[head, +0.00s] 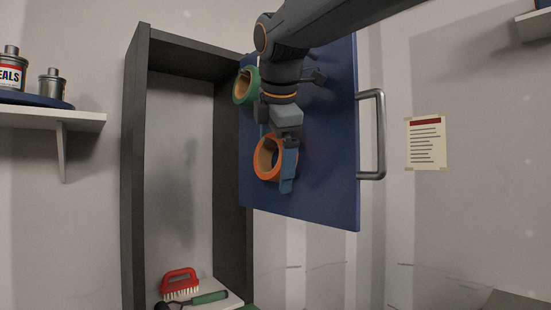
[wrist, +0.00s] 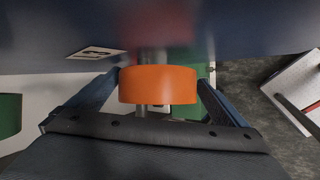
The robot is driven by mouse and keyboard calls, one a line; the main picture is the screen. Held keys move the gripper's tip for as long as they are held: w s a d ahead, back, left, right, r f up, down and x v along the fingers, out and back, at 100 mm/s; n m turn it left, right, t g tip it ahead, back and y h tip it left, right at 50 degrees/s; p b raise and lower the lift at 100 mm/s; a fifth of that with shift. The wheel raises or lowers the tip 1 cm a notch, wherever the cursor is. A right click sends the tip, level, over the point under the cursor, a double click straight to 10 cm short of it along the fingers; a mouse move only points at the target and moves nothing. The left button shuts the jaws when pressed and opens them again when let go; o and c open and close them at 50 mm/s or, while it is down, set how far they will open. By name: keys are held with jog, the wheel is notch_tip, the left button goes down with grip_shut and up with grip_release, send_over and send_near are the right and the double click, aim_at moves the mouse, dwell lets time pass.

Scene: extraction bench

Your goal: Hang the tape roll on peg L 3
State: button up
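The orange tape roll (head: 260,169) is at my gripper (head: 282,172), in front of the blue door panel (head: 330,190). In the wrist view the orange roll (wrist: 158,85) fills the space between the two blue fingers of my gripper (wrist: 158,88), which appear to touch it on both sides. A grey rod (wrist: 152,56) shows behind the roll against the panel; I cannot tell whether the roll is around it. A small label (wrist: 95,53) is on the panel, too small to read, so I cannot tell which peg is L 3.
A green tape roll (head: 240,86) hangs at the panel's upper left. The panel has a metal handle (head: 380,135) on its right edge. The dark cabinet frame (head: 134,170) stands open at left, with a red brush (head: 180,281) at its bottom. A shelf (head: 60,117) is further left.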

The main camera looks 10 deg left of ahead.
jog(key=shift+d+r, duration=0.1)
jog(key=shift+r, duration=0.15)
jog(key=shift+s+r, duration=0.1)
jog(key=shift+r, duration=0.1)
jog(key=b+v, duration=0.1)
jog(key=v, duration=0.6)
jog(key=shift+s+b, duration=0.2)
jog(key=shift+b, duration=0.1)
